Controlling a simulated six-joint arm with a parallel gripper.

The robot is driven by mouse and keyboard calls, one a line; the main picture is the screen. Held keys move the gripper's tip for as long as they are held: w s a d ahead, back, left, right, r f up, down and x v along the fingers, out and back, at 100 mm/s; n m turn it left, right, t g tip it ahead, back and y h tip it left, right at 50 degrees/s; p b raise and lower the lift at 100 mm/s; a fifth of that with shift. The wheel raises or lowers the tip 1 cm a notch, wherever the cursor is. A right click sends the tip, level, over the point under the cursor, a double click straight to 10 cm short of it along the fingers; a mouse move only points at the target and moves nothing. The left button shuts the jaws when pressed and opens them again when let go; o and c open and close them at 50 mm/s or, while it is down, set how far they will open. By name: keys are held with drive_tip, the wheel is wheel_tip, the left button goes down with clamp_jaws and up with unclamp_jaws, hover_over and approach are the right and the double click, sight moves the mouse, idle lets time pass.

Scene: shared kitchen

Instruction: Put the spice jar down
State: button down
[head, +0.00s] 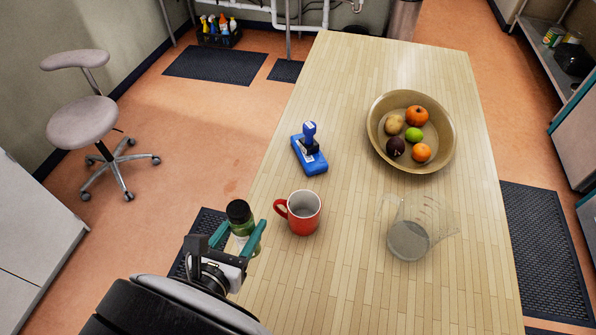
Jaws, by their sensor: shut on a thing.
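A red mug (304,213) stands just right of the jar, its handle towards it. Behind are a stamp on a blue pad (309,158) and a fruit bowl (377,140). A clear measuring jug (410,240) stands to the right. The table's front middle is clear.

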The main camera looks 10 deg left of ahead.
drive_tip(key=w+d+r+m+h, duration=0.1)
drive_tip(key=w+d+r+h, duration=0.1)
drive_tip(key=w+d+r, duration=0.55)
drive_tip(key=w+d+r+m+g+h, duration=0.15)
drive_tip(key=w+d+r, duration=0.35)
drive_tip(key=d, duration=0.5)
drive_tip(key=w+d+r+m+t+h, duration=0.1)
drive_tip(key=w+d+r+m+h, duration=0.1)
drive_tip(key=w+d+r, duration=0.5)
drive_tip(key=w+d+f+m+g+h, duration=0.2)
drive_tip(key=f+m+g, duration=0.1)
drive_tip(key=f, duration=0.6)
drive_tip(key=w+d+f+m+g+h, duration=0.2)
drive_tip(key=f+m+h, duration=0.1)
drive_tip(key=f, duration=0.6)
drive_tip(key=w+a+f, duration=0.1)
drive_tip(key=a+f, duration=0.2)
drive_tip(key=w+a+f, duration=0.2)
drive_tip(key=a+f, duration=0.2)
drive_tip(key=w+a+f, duration=0.1)
drive_tip(key=a+f, duration=0.2)
drive_tip(key=f, duration=0.1)
drive_tip(key=shift+w+a+f, duration=0.15)
drive_tip(key=shift+a+f, duration=0.1)
drive_tip(key=shift+a, duration=0.05)
drive_tip(key=shift+f, duration=0.1)
